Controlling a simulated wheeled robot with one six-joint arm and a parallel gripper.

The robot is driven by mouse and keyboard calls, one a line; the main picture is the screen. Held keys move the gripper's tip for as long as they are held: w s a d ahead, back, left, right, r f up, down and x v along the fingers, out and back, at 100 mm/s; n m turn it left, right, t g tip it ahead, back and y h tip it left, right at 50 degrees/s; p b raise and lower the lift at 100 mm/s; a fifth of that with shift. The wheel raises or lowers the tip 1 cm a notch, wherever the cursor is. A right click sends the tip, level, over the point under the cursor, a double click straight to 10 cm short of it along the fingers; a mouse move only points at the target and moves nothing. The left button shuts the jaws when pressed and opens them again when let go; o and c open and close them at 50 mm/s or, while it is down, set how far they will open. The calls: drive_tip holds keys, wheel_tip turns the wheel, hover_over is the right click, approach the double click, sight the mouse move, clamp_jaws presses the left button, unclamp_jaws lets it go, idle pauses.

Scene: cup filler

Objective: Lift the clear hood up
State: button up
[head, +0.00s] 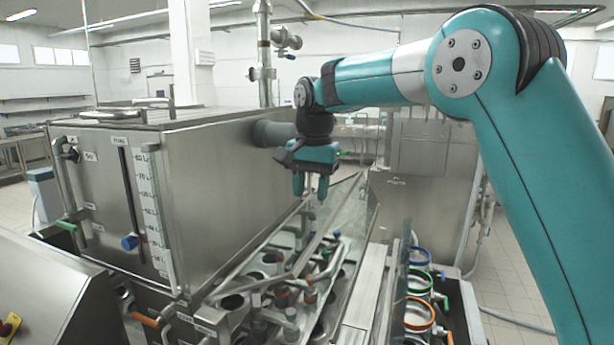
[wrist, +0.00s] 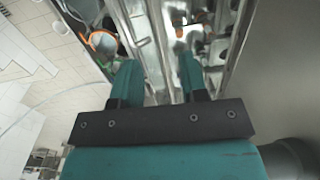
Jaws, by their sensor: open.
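The clear hood (head: 345,220) is a see-through sloping panel with thin edges over the filling section, in the middle of the head view. My gripper (head: 310,195) points down above the upper part of the hood, with its teal fingers apart. In the wrist view my gripper (wrist: 159,62) is open, and bright metal rails run below and between its fingers. Nothing is held. I cannot tell whether the fingers touch the hood or a bar on it.
A big steel tank (head: 235,190) stands close left of my gripper. Cup holes and nozzles (head: 290,300) lie under the panel. Coloured rings (head: 420,315) sit at the right, also showing in the wrist view (wrist: 103,40). A steel cabinet (head: 420,210) stands behind.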

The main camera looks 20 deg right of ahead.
drive_tip(key=shift+w+a+r, duration=0.15)
drive_tip(key=shift+r, duration=0.45)
drive_tip(key=shift+w+a+r, duration=0.1)
drive_tip(key=shift+a+r, duration=0.05)
drive_tip(key=shift+r, duration=0.45)
drive_tip(key=shift+c, duration=0.2)
